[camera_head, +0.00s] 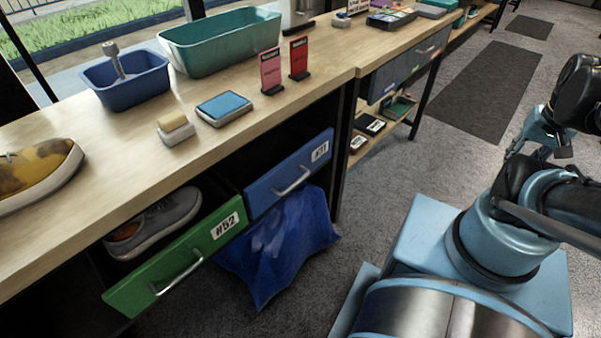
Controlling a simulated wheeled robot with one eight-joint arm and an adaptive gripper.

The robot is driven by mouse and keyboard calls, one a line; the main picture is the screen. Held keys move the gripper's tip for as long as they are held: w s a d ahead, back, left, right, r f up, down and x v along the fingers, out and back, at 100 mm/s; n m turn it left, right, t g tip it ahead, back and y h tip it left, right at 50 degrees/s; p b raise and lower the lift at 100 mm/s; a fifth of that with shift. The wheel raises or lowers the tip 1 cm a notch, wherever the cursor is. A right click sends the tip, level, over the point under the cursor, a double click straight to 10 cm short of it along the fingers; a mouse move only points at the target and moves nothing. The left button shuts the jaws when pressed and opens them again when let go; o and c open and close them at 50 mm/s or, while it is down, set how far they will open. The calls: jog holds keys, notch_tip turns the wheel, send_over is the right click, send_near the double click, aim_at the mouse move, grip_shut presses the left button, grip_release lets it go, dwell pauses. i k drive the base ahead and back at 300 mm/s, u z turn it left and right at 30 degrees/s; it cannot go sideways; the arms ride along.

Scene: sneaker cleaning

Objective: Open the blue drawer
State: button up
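The blue drawer (270,190) is under the wooden workbench, right of the green drawer. It has a white label and a silver bar handle (292,182). A dark gap shows above its front; I cannot see its inside or tell clearly how far out it stands. My gripper (516,148) seems to be at the right edge, partly hidden by my own arm, well apart from the drawer and its handle. Its fingers are too small and overlapped to tell whether they are open.
The green drawer (185,262) stands open with a grey sneaker (165,220) inside. A blue bag (280,250) hangs below the blue drawer. The bench (310,105) carries bins, a sponge, a brush and a yellow shoe (38,172). Grey carpet between bench and my base is clear.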

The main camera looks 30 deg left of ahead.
aim_at(265, 170)
jog(key=u, duration=0.05)
jog(key=k, duration=1)
jog(key=u, duration=2.2)
jog(key=i, duration=0.2)
jog(key=u, duration=0.2)
